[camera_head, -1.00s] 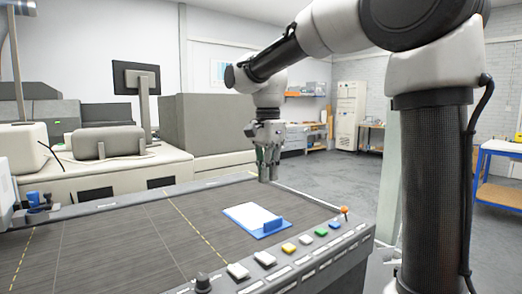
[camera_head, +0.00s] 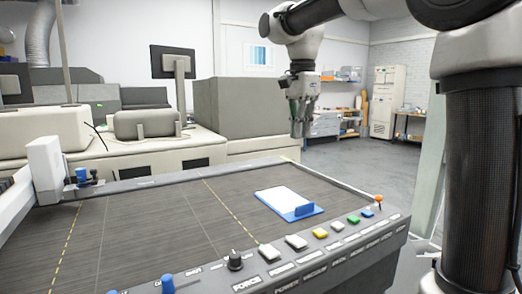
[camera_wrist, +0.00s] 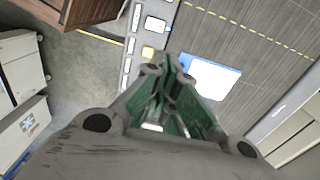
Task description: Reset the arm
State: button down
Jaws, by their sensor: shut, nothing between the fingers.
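My gripper (camera_head: 301,130) hangs from my arm in the upper middle of the head view, pointing down. Its fingers are together with nothing between them. It is in the air above the far edge of the dark machine bed, apart from everything. In the wrist view the closed green-sided fingers (camera_wrist: 168,75) fill the middle. My arm bends over from the column at the right of the head view.
A blue clipboard with white paper (camera_head: 287,201) lies on the grey machine bed (camera_head: 150,225). A panel with several coloured buttons (camera_head: 320,233) runs along the near edge. A monitor (camera_head: 173,62) and grey cabinets stand behind. Open floor (camera_head: 360,160) lies to the right.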

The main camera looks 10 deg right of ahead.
jog(key=s+d+f+n+t, duration=0.1)
jog(key=s+d+f+n, duration=0.1)
jog(key=s+f+n, duration=0.3)
jog(key=s+d+f+n, duration=0.1)
jog(key=d+f+n, duration=0.15)
jog(key=n, duration=0.45)
jog(key=s+d+f+n+t, duration=0.1)
jog(key=s+d+f, duration=0.2)
jog(key=s, duration=0.5)
jog(key=s+d+f+n+t, duration=0.1)
jog(key=s+d+f+t, duration=0.1)
jog(key=s+d, duration=0.3)
jog(key=s+f, duration=0.1)
jog(key=s, duration=0.3)
jog(key=shift+f, duration=0.2)
